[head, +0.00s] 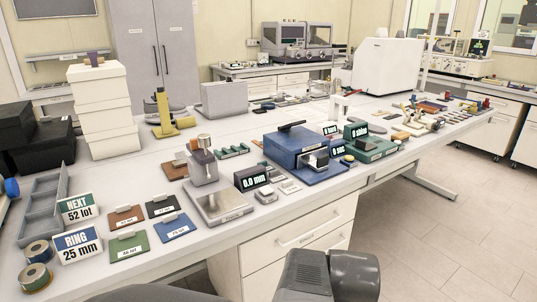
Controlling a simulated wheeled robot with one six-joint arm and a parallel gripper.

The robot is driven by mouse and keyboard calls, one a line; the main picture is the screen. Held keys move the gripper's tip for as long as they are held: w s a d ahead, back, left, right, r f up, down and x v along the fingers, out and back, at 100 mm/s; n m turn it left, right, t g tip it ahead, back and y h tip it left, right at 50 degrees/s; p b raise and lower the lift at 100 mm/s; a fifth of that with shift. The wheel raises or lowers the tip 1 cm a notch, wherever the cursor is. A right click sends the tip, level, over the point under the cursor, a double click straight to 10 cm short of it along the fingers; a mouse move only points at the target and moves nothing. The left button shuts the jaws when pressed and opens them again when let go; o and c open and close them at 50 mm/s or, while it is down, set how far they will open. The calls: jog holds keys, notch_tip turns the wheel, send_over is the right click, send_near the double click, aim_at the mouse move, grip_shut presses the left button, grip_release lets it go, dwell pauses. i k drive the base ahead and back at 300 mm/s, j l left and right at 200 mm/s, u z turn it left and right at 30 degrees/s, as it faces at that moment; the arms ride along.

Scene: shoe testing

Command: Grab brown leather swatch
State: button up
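A brown swatch (126,217) lies flat on the left part of the long table, with a small pale tag on its top edge and a white label whose text is too small to read. A black swatch (161,206) lies to its right. A green swatch (129,247) and a blue swatch (174,228) lie nearer the table's front edge. Another reddish-brown piece (175,170) lies farther back. Dark grey links of my arm show at the bottom centre, well right of the swatches. My gripper's fingers do not show.
Two signs, "NEXT 52 tot" (78,207) and "RING 25 mm" (77,244), stand left of the swatches, beside a grey tray (43,212) and tape rolls (35,277). A gauge with a steel plate (220,205) stands to the right. White boxes (104,112) are stacked behind. The right floor is clear.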

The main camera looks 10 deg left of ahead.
aim_at(125, 215)
jog(key=u, duration=1.6)
